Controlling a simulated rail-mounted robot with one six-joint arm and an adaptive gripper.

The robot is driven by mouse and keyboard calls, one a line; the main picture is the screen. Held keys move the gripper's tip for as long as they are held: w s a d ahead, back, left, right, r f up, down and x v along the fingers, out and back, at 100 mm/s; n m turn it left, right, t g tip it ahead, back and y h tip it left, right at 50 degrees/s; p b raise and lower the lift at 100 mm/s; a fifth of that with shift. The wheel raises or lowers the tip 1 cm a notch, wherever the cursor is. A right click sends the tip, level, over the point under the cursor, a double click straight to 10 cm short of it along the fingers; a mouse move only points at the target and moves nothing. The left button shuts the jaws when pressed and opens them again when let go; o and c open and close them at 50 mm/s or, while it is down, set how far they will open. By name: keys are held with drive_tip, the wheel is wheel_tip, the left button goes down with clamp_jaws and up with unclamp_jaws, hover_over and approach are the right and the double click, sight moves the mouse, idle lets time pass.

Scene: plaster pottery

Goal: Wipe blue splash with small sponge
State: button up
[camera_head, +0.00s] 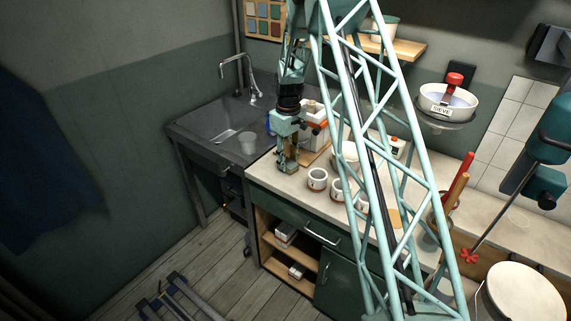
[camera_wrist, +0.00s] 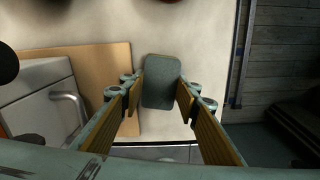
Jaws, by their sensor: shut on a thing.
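My gripper (camera_head: 287,166) points down over the left end of the pale countertop (camera_head: 262,172), beside the sink. In the wrist view its two fingers (camera_wrist: 158,96) are on either side of a small grey-green sponge (camera_wrist: 160,72) with rounded corners, and they are shut on it. The sponge is over the pale counter, near a wooden board's edge; whether it touches the counter I cannot tell. In the head view the sponge is too small to make out.
White cups (camera_head: 317,179) stand on the counter to the right of my gripper. The sink (camera_head: 212,121) is at the left. The counter's edge is close.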

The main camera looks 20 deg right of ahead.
sight(288, 163)
wheel_tip(288, 163, up, 4)
drive_tip(key=shift+a+f+p, duration=0.1)
drive_tip(key=shift+f+p, duration=0.05)
drive_tip(key=shift+p, duration=0.3)
drive_tip(key=shift+r, duration=0.2)
drive_tip(key=shift+r+p, duration=0.85)
drive_tip(key=shift+r, duration=1.2)
drive_tip(key=shift+r, duration=0.1)
